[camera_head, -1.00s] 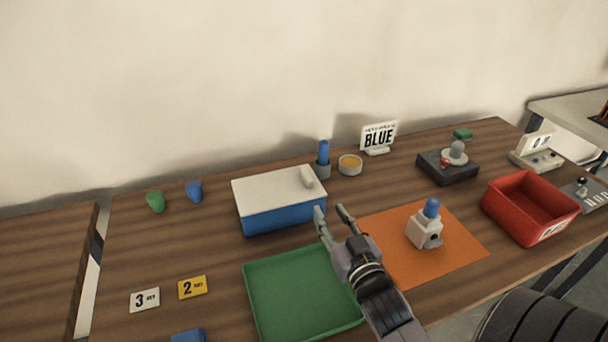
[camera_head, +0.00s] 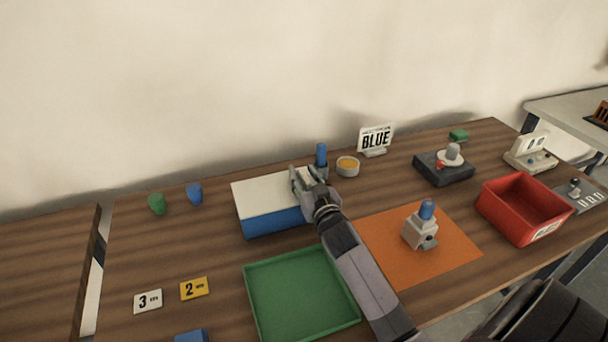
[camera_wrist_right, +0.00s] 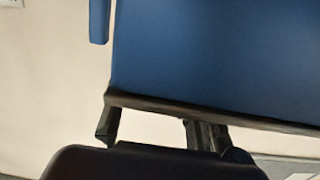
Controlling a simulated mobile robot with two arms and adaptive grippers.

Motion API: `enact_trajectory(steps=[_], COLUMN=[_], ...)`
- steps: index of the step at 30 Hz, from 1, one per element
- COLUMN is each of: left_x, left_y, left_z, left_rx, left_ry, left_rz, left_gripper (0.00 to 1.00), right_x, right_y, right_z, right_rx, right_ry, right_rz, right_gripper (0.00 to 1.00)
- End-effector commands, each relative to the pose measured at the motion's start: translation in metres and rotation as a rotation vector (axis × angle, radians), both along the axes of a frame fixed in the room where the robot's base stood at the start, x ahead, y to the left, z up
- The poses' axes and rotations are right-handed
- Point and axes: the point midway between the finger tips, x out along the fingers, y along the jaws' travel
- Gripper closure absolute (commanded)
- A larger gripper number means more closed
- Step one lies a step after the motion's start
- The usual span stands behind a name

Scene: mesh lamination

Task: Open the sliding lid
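A blue box (camera_head: 272,221) with a flat white sliding lid (camera_head: 265,192) stands on the wooden table in the head view. The lid's light handle near its right end is mostly hidden by my right gripper (camera_head: 308,179). That gripper's fingers are apart, one to each side of the handle area; I cannot tell whether they touch it. The lid appears to cover the box top. In the right wrist view the two dark fingers (camera_wrist_right: 155,126) are apart below a large blue surface. My left gripper is not in view.
A green tray (camera_head: 254,303) lies in front of the box. A blue marker in a holder (camera_head: 321,160) and a small bowl (camera_head: 347,167) stand close behind the gripper. A red bin (camera_head: 510,222) is at right.

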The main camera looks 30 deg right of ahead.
Motion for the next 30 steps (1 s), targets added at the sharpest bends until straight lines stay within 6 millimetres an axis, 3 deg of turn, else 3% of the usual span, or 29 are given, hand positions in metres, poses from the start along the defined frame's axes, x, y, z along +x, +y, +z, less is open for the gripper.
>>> enact_trajectory(steps=[7, 22, 30], left_x=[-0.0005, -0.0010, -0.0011], left_y=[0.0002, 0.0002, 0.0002], left_z=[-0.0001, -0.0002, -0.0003], left_rx=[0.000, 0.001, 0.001], left_ry=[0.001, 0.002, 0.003], left_rz=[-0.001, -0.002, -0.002], left_gripper=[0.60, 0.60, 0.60], right_x=[0.0007, 0.0004, 0.0005], right_y=[-0.0001, 0.0001, 0.0002], right_z=[-0.0003, -0.0002, -0.0003], right_rx=[0.000, 0.000, 0.000], right_ry=[0.000, 0.000, 0.000], right_rz=[0.000, 0.000, 0.000], right_gripper=[0.67, 1.00, 1.00])
